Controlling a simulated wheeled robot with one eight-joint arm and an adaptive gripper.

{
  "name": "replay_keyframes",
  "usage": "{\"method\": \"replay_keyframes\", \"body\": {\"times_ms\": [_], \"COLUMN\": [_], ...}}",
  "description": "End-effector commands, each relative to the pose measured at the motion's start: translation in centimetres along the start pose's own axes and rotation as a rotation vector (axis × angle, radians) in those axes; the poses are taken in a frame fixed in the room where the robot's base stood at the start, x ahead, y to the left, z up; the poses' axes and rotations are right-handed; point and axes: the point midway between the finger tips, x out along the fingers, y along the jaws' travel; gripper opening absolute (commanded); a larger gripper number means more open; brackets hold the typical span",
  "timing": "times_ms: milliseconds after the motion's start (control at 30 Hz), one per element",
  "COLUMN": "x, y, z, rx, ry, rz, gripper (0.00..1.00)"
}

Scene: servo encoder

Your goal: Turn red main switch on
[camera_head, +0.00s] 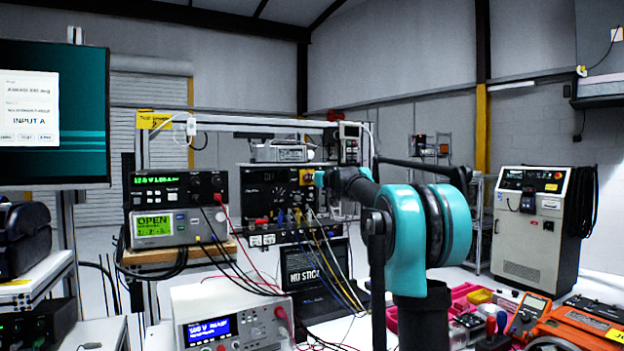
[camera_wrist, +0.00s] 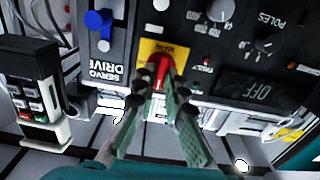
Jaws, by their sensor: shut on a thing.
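The red main switch (camera_wrist: 163,72) is a small red handle on a yellow plate (camera_wrist: 149,48) on a black panel, in the wrist view. The wrist picture is turned, so the panel lettering reads upside down. My gripper (camera_wrist: 166,84) has its two green fingers closed around the red handle. A dark display (camera_wrist: 258,94) beside the switch reads OFF. In the head view, the black instrument with the yellow plate (camera_head: 307,177) is at the end of my teal and black arm. The switch handle itself is too small or hidden there.
A blue-knobbed servo drive module (camera_wrist: 98,45) and a keypad unit (camera_wrist: 35,95) are near the switch. Dials, including a POLES knob (camera_wrist: 268,43), are close by. In the head view, cables hang below the panel, with a laptop (camera_head: 315,270) and power supply (camera_head: 225,315) in front.

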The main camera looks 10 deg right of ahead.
Motion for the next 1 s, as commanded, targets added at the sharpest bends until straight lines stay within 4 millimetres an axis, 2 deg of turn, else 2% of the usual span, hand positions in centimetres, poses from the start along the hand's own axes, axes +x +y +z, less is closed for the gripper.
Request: {"method": "replay_keyframes", "body": {"times_ms": [367, 1000], "x": [-0.01, -0.01], "y": [0.05, 0.3], "z": [0.01, 0.11], "rx": [0.105, 0.678], "ry": [0.0, 0.0], "rz": [0.0, 0.0], "gripper": [0.0, 0.0]}}
